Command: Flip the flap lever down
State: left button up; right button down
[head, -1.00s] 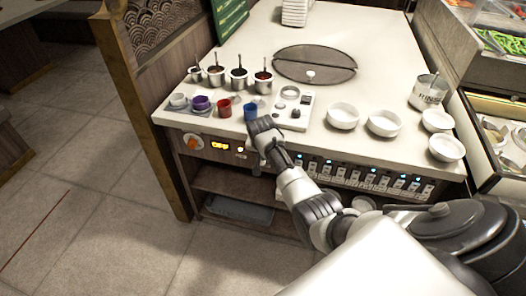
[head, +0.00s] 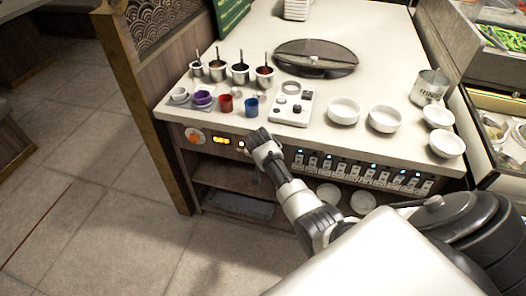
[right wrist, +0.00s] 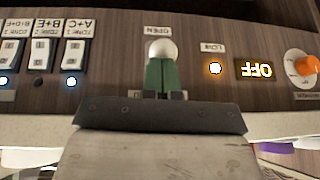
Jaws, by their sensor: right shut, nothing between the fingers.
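The flap lever shows in the right wrist view as a round pale knob (right wrist: 161,48) under an upside-down OPEN label on the wooden front panel. My right gripper (right wrist: 163,92) is shut and empty, its tips right in front of the lever. Narrow green pieces stand between the dark finger bases and the knob. I cannot tell whether they touch the knob. In the head view my right gripper (head: 259,137) is at the counter's front face, below the blue cup (head: 251,106), and hides the lever. My left gripper is not in view.
An orange knob (right wrist: 301,68), an OFF display (right wrist: 256,70) and a lit LOW lamp (right wrist: 215,68) sit beside the lever. Rocker switches (right wrist: 41,50) line the other side. Cups, pots and white bowls (head: 343,111) stand on the counter (head: 385,75) above.

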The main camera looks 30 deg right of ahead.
jog(key=shift+s+a+f+t+h+b, duration=0.2)
jog(key=shift+f+t+h+b, duration=0.15)
jog(key=shift+f+b, duration=0.35)
jog(key=shift+s+a+f+t+h+b, duration=0.2)
jog(key=shift+f+h+b, duration=0.25)
jog(key=shift+f, duration=0.45)
jog(key=shift+s+a+f+t+h+b, duration=0.2)
jog(key=shift+f+t+h+b, duration=0.15)
jog(key=shift+f+b, duration=0.35)
jog(key=shift+f, duration=0.2)
